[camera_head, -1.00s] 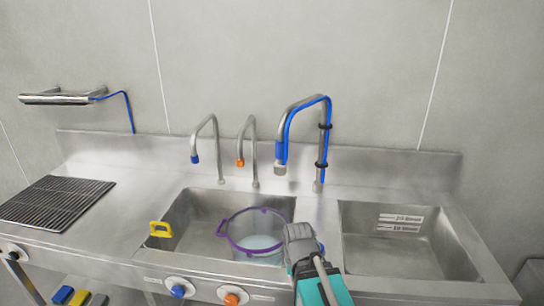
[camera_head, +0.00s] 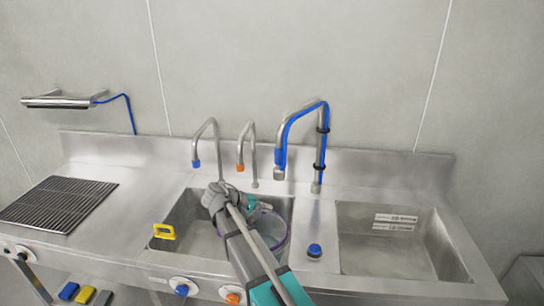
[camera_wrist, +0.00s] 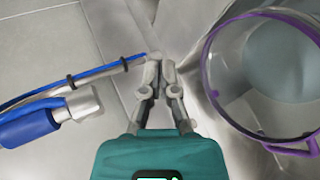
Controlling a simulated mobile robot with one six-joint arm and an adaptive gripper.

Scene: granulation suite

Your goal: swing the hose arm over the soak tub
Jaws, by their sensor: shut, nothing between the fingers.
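The hose arm (camera_head: 303,112) is a bent steel spout with a blue hose strapped along it. It rises behind the divider, and its blue-collared outlet hangs toward the left basin side. In the wrist view the hose arm (camera_wrist: 80,82) lies left of my fingers. A clear round tub with a purple rim (camera_head: 283,243) stands in the left basin, partly hidden by my arm; it also shows at right in the wrist view (camera_wrist: 208,55). My gripper (camera_head: 216,196) is above the left basin, shut and empty. Its fingertips (camera_wrist: 157,62) appear near the hose arm's post; contact cannot be told.
Two thinner taps, blue-tipped (camera_head: 196,163) and orange-tipped (camera_head: 240,167), stand behind the left basin. A yellow clip (camera_head: 163,231) sits on its left side. A blue knob (camera_head: 314,250) is on the divider. The right basin (camera_head: 400,262) is empty, with labels on its back wall.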

